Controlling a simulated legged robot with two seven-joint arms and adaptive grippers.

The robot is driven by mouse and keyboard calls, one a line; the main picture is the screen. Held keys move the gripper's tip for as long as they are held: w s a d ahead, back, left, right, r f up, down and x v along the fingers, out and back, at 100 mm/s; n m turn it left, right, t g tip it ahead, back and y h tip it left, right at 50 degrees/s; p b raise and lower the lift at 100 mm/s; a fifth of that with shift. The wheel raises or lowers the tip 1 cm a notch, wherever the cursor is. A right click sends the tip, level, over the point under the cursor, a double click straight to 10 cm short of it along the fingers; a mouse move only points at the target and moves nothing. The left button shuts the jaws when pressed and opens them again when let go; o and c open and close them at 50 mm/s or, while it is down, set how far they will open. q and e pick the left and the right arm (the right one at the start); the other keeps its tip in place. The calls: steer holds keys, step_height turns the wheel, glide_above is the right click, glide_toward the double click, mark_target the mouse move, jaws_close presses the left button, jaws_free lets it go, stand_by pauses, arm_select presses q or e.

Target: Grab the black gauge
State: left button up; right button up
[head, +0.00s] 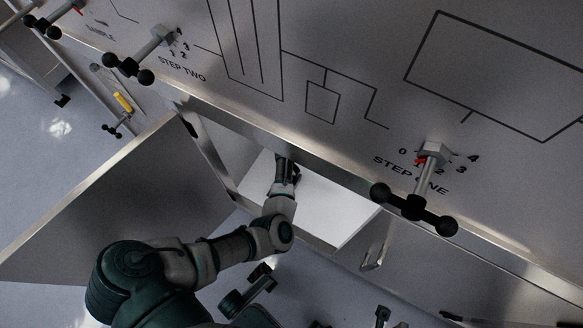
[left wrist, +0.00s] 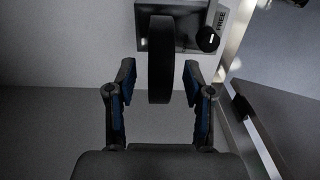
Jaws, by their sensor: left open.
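The black gauge (left wrist: 160,58) shows in the left wrist view as a thick dark disc seen edge-on, in front of a plate on the pale wall. My left gripper (left wrist: 158,88) is open, with one finger on each side of the gauge. Gaps show between the fingers and the gauge on both sides. In the head view, my left arm reaches through the cabinet opening and my left gripper (head: 287,172) is partly hidden under the panel edge. The gauge is hidden in the head view. I cannot make out my right gripper.
A black knob (left wrist: 207,39) beside a "FREE" label is close to the gauge's right. The open cabinet door (head: 120,205) stands left of my arm. A white surface (head: 330,210) lies inside the opening. The panel above carries valve handles, including the Step One handle (head: 414,207).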

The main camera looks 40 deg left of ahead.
arm_select(q)
steer(key=shift+r, duration=0.2)
jaws_close()
